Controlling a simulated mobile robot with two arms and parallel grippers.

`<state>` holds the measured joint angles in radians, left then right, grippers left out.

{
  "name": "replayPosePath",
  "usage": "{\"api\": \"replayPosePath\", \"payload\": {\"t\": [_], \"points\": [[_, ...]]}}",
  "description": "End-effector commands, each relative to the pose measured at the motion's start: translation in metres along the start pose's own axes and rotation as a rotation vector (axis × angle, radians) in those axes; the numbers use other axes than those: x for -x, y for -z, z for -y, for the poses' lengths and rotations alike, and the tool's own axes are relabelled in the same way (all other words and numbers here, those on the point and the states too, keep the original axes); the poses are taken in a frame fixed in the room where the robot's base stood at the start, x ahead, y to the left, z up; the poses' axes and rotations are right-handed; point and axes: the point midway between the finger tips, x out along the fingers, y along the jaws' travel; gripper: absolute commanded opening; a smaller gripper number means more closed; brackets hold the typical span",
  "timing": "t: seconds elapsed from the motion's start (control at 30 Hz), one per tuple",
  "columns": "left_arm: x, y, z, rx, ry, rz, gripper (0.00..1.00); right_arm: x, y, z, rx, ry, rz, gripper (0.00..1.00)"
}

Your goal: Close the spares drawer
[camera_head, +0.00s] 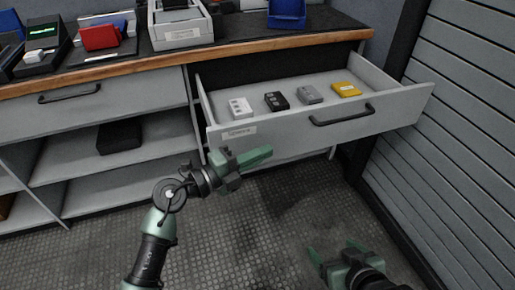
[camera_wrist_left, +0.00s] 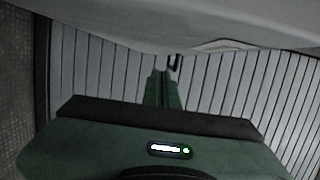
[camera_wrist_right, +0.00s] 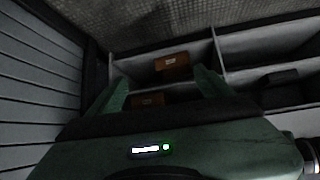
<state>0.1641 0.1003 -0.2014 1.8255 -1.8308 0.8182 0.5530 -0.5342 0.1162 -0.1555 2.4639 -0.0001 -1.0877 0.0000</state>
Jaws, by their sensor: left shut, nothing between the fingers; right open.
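The spares drawer (camera_head: 290,127) is pulled open under the right part of the workbench. It has a white front with a dark handle (camera_head: 342,115) and a label at its left. Inside lie a white, a black, a grey and a yellow block. My left gripper (camera_head: 262,156) is shut and empty, just below and in front of the drawer front's left half; contact cannot be told. In the left wrist view a pale surface fills the top above the shut fingers (camera_wrist_left: 162,88). My right gripper (camera_head: 338,252) is open and empty, low over the floor, away from the drawer.
A ribbed grey wall (camera_head: 450,120) stands close on the right. The wooden-edged worktop (camera_head: 190,58) holds several devices and a blue bin (camera_head: 287,14). A closed drawer (camera_head: 90,98) and open shelves are at the left. The floor in front is clear.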

Motion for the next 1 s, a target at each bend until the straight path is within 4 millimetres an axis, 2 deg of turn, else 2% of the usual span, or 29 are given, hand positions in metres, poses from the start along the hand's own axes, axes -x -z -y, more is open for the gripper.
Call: {"api": "replayPosePath", "payload": {"t": [0.2, 0.4, 0.87, 1.0], "points": [[-0.005, -0.018, -0.001, 0.000, 0.001, -0.001, 0.00, -0.005, 0.038, 0.005, 0.002, 0.011, -0.183, 0.81], [-0.006, -0.026, 0.000, 0.001, 0.001, -0.002, 0.00, -0.003, 0.056, 0.008, 0.002, 0.016, -0.267, 0.81], [-0.007, -0.028, 0.001, 0.001, 0.001, -0.002, 0.00, -0.003, 0.059, 0.008, 0.003, 0.017, -0.280, 0.81], [-0.008, -0.035, 0.001, 0.001, 0.001, -0.001, 0.00, -0.003, 0.059, 0.008, 0.003, 0.017, -0.278, 0.81]]}}
